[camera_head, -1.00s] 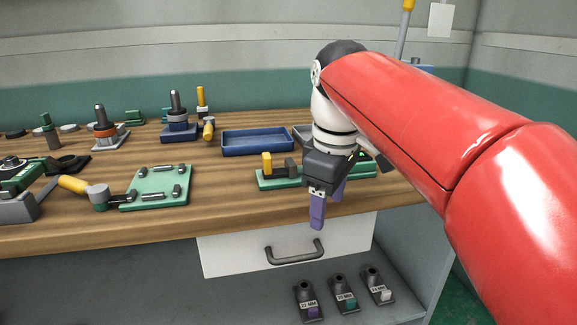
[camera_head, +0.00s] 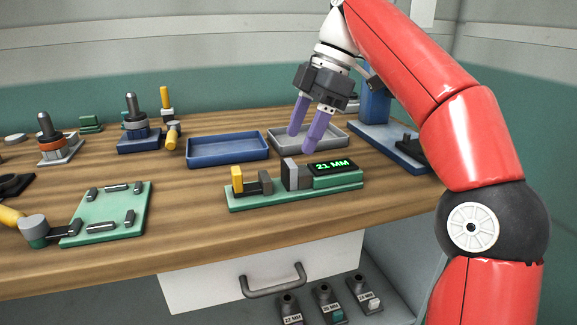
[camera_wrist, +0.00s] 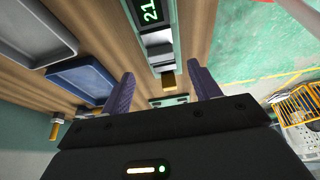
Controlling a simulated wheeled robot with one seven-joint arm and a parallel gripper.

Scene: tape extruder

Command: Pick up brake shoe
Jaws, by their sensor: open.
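My gripper (camera_head: 304,136) is open, with two purple fingers pointing down above the far side of the green gauge (camera_head: 290,196). The gauge has a yellow-topped post (camera_head: 237,180), a dark grey block (camera_head: 290,174) and a display (camera_head: 332,167) reading 21 MM. In the wrist view the gauge's display (camera_wrist: 150,11) lies ahead of the fingers. No part is clearly recognisable as the brake shoe; I cannot tell whether the grey block is it.
A blue tray (camera_head: 228,161) and a grey tray (camera_head: 345,141) lie behind the gauge. A blue stand (camera_head: 375,105) rises at right.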

